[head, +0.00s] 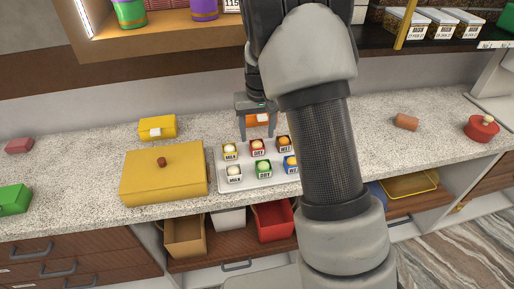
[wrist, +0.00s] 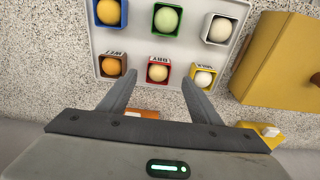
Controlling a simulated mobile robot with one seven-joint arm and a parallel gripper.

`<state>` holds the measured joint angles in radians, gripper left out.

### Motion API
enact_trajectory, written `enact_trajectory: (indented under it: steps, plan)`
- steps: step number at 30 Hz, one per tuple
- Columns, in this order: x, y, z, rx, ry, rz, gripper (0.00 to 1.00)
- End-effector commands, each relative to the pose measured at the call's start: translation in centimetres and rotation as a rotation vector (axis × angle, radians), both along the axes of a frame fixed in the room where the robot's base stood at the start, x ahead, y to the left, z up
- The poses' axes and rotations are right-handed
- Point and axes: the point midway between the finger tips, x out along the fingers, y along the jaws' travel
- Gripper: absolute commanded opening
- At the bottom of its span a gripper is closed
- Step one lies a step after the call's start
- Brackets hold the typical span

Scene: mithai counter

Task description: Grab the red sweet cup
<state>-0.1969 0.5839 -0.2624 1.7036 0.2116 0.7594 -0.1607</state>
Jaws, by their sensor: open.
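The red sweet cup (head: 257,147) holds a pale yellow sweet and sits in the middle of the back row on a white tray. In the wrist view the red cup (wrist: 158,73) lies between and just beyond my fingertips, apart from them. My gripper (head: 256,130) is open and empty above the back edge of the tray; its two fingers also show in the wrist view (wrist: 159,88). A yellow cup (head: 229,151) stands to the red cup's left and a brown-orange cup (head: 284,144) to its right in the head view. A green cup (head: 263,168) stands in front.
The white tray (wrist: 136,52) also holds a blue cup (wrist: 109,13) and a white cup (wrist: 219,29). A large yellow box (head: 163,178) stands left of the tray. An orange item (head: 257,119) lies behind it. My arm hides counter to the right.

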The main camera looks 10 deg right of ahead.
Motion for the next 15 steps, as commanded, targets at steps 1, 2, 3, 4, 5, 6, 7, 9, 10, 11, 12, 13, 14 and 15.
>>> enact_trajectory:
  steps: [1,2,3,4,5,6,7,9,10,11,12,13,14,15]
  plan:
    - [0.0,0.0,-0.2,0.000,0.000,0.000,0.58]
    - [0.1,0.0,-0.4,0.000,0.000,0.000,0.58]
    - [0.2,-0.1,-0.7,-0.001,0.001,0.000,0.58]
    - [0.3,-0.1,-1.0,-0.001,0.002,0.000,0.58]
    - [0.4,-0.1,-1.4,-0.001,0.002,0.000,0.58]
    - [0.6,-0.2,-2.0,-0.001,0.004,-0.002,0.58]
    - [0.7,-0.2,-2.5,-0.001,0.004,-0.002,0.58]
    - [1.2,-0.4,-3.5,-0.002,0.003,-0.001,0.58]
    - [1.2,-0.3,-3.9,-0.001,0.003,0.000,0.58]
    - [1.2,-0.3,-4.3,0.000,0.003,-0.001,0.58]
    - [1.3,-0.3,-4.7,0.000,0.002,-0.001,0.58]
    - [1.3,-0.3,-4.9,0.000,0.001,-0.001,0.58]
    - [1.4,-0.3,-5.1,0.000,0.001,-0.001,0.58]
    - [1.4,-0.3,-5.2,0.000,0.000,-0.001,0.58]
